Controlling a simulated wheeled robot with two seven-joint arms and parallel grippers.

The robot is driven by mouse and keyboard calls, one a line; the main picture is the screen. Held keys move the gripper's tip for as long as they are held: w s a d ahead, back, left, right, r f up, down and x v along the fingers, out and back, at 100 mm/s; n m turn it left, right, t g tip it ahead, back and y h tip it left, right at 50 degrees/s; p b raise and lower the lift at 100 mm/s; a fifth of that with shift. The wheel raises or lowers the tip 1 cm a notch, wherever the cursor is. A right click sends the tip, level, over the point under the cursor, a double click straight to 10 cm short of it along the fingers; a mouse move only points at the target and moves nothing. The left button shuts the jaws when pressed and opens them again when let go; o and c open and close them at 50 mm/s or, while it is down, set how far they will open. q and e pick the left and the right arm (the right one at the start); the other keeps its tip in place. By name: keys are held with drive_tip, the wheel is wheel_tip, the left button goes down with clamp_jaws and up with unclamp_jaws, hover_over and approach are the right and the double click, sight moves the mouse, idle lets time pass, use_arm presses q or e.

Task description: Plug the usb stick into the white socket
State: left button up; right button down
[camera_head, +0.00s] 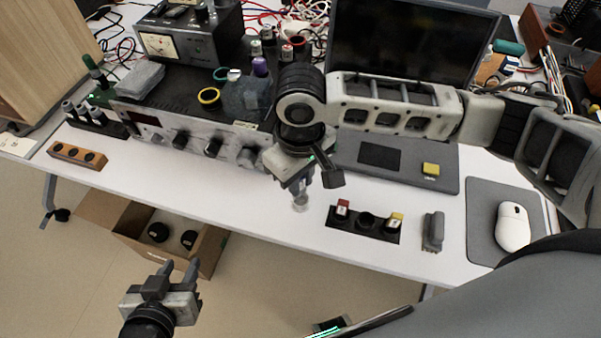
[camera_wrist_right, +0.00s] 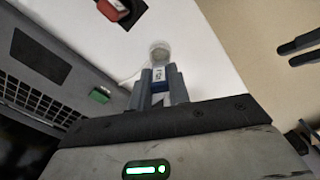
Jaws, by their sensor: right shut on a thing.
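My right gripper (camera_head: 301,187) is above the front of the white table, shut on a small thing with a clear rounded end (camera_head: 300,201). In the right wrist view this held thing (camera_wrist_right: 158,74) shows a blue part and a white label between the fingers, with the clear end beyond the tips. I cannot tell that it is a usb stick. A pale plate with dark holes (camera_head: 14,143), perhaps the white socket, lies at the table's far left edge. My left gripper (camera_head: 180,268) is open and empty, low in front of the table.
A black holder (camera_head: 366,221) with a red-capped and a yellow-capped piece stands right of my right gripper. A wooden block with holes (camera_head: 77,156) is at left. A silver instrument (camera_head: 190,140) stands behind. An open cardboard box (camera_head: 128,219) is below. The front table strip left of centre is clear.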

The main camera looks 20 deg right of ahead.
use_arm(q)
drive_tip(key=shift+s+f, duration=0.2)
drive_tip(key=shift+f, duration=0.2)
use_arm(e)
drive_tip(key=shift+f, duration=0.1)
use_arm(q)
drive_tip(key=shift+r, duration=0.25)
use_arm(e)
drive_tip(key=shift+p, duration=0.55)
use_arm(q)
drive_tip(key=shift+w+r, duration=0.1)
drive_tip(key=shift+r, duration=0.5)
drive_tip(key=shift+r+p, duration=0.45)
drive_tip(key=shift+p, duration=0.25)
use_arm(e)
drive_tip(key=shift+f, duration=0.15)
drive_tip(key=shift+f, duration=0.4)
use_arm(q)
drive_tip(key=shift+f+b, duration=0.3)
drive_tip(key=shift+b, duration=0.05)
use_arm(e)
drive_tip(key=shift+f, duration=0.85)
drive_tip(key=c, duration=0.8)
unclamp_jaws()
drive_tip(key=shift+c, duration=0.2)
